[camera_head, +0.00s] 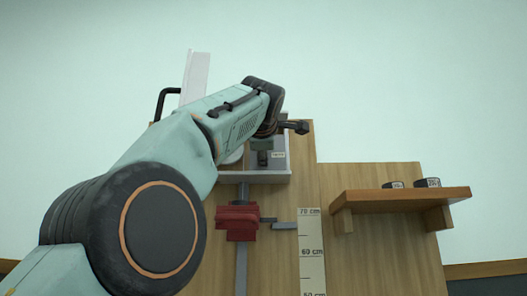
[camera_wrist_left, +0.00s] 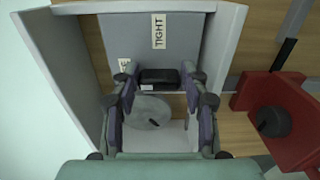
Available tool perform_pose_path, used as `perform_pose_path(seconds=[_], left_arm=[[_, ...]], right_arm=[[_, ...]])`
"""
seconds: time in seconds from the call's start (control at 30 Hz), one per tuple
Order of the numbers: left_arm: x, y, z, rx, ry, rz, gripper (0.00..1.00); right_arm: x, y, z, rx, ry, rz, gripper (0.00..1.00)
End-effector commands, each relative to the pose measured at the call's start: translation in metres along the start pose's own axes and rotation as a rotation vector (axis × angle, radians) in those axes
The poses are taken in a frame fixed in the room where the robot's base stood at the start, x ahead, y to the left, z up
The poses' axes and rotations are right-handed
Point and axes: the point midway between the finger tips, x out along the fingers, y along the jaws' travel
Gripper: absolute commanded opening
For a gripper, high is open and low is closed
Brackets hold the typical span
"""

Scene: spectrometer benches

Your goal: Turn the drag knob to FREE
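The drag knob (camera_wrist_left: 160,77) is a black block on a grey panel in the left wrist view, with a small pale mark at its lower edge. A TIGHT label (camera_wrist_left: 158,32) is above it. A second label (camera_wrist_left: 125,66) at its left is mostly hidden by a finger; only its last letter shows. My left gripper (camera_wrist_left: 160,88) is open, with one finger on each side of the knob. I cannot tell whether either finger touches it. In the head view my left arm covers most of the white housing (camera_head: 281,176). My right gripper is not in view.
A pale disc (camera_wrist_left: 148,112) sits below the knob inside the housing, whose side walls stand close to the fingers. A red clamp (camera_head: 238,221) is on the rail below, beside a scale (camera_head: 311,250). A wooden shelf (camera_head: 400,199) with two dark weights is at right.

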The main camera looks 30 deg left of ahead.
Motion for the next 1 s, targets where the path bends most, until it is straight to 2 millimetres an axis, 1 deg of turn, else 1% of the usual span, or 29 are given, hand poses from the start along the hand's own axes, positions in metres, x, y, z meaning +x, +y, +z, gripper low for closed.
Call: perform_pose_path(seconds=[0.03,0.23,0.73,0.87,1.0], left_arm=[[0.0006,-0.0011,-0.0005,0.0,0.001,-0.003,0.5],[0.0005,-0.0006,-0.0002,0.002,0.0,-0.001,0.66],[0.0004,-0.0002,0.0002,0.017,0.0,0.001,0.66],[0.0003,-0.0004,0.0001,0.092,0.0,0.0,0.66],[0.0001,-0.0004,-0.0001,0.236,-0.001,0.0,0.66]], right_arm=[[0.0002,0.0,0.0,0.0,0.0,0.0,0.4],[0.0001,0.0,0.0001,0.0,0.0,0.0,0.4],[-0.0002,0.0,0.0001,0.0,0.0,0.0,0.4],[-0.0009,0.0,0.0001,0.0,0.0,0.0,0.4],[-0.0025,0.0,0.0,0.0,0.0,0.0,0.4]])
